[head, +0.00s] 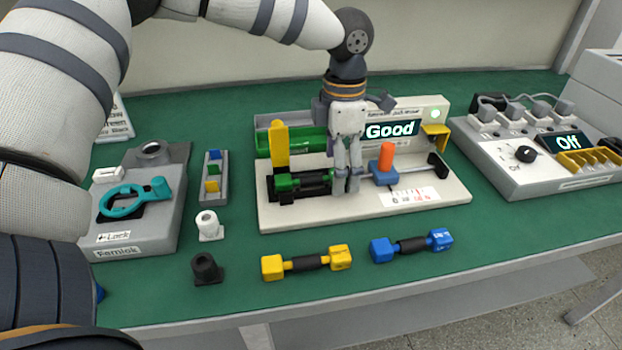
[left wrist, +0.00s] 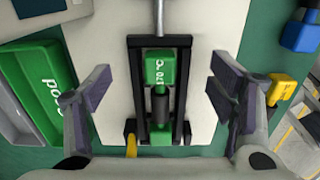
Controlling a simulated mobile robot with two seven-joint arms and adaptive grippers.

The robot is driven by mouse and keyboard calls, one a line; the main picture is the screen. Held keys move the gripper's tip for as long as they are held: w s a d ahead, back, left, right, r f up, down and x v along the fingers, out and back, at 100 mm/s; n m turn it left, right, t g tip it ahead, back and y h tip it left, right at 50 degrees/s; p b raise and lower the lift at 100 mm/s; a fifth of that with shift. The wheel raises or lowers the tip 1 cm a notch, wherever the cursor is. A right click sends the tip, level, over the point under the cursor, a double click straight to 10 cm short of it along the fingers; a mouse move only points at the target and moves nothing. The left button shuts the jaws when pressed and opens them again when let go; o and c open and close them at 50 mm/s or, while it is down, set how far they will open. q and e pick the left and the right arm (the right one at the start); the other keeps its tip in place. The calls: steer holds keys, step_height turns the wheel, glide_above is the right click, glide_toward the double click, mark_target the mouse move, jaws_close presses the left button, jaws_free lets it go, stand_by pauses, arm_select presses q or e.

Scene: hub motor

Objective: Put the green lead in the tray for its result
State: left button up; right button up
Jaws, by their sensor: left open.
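The green lead (head: 300,182), with green ends and a dark middle, lies in the black holder of the tester (head: 285,217). The tester's display (head: 390,131) reads "Good". In the left wrist view the lead (left wrist: 160,68) lies between the fingers, with "170 °C" on one end. My left gripper (head: 347,187) is open above the tester, its fingers apart on both sides of the lead and not touching it. A yellow tray (head: 437,133) is at the tester's right end. My right gripper is not in view.
A yellow lead (head: 280,266) and a blue lead (head: 383,249) lie in front of the tester. A yellow upright lever (head: 279,145) and an orange knob (head: 387,154) rise beside the holder. A unit reading "Off" (head: 568,142) stands right, a grey fixture (head: 150,235) left.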

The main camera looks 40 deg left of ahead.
arm_select(q)
steer(key=shift+f, duration=0.55)
stand_by(1.0)
stand_by(0.9)
steer(key=c, duration=1.7)
steer(key=shift+r, duration=0.1)
